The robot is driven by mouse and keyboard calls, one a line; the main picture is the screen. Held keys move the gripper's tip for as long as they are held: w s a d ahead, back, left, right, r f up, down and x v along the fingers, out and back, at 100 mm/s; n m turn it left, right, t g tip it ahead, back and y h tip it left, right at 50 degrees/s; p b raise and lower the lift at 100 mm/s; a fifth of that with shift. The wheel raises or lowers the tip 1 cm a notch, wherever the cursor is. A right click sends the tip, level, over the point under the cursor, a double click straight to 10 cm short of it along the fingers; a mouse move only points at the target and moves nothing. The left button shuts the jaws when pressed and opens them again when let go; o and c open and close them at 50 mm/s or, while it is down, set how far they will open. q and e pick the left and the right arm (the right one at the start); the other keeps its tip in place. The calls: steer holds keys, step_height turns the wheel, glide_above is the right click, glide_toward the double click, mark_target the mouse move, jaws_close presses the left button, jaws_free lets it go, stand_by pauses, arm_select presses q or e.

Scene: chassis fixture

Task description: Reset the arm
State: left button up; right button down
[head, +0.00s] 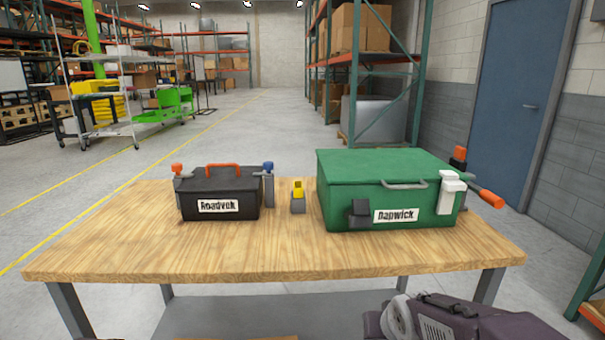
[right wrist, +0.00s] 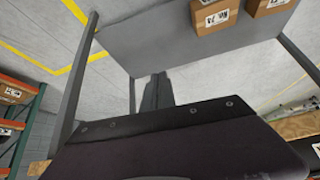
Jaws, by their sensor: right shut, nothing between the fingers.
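My right arm (head: 455,318) shows at the bottom right of the head view, low in front of the table. Its gripper fingertips cannot be made out there. In the right wrist view my right gripper (right wrist: 157,88) is shut, its dark fingers together with nothing between them, over the grey lower shelf and floor. My left gripper is not in view. On the wooden table (head: 270,262) stand a black box labelled Roadvek (head: 190,206) with an orange handle and a larger green box labelled Dapwick (head: 385,168). Both boxes are closed. No gripper touches them.
A small grey and yellow piece (head: 298,197) stands between the boxes. An orange-handled clamp (head: 490,198) sticks out at the green box's right. A grey shelf (head: 240,318) lies under the table; cartons (right wrist: 215,15) show in the wrist view. The table's front strip is clear.

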steer(key=s+f+g, duration=0.6)
steer(key=s+f, duration=0.5)
steer(key=s, duration=0.5)
step_height(320, 180, up, 27)
steer(key=w+p, duration=0.1)
steer(key=p, duration=2.6)
steer(key=shift+a+r+n+t+y, duration=0.2)
steer(key=shift+a+n+t+y, duration=0.1)
steer(key=shift+a, duration=0.05)
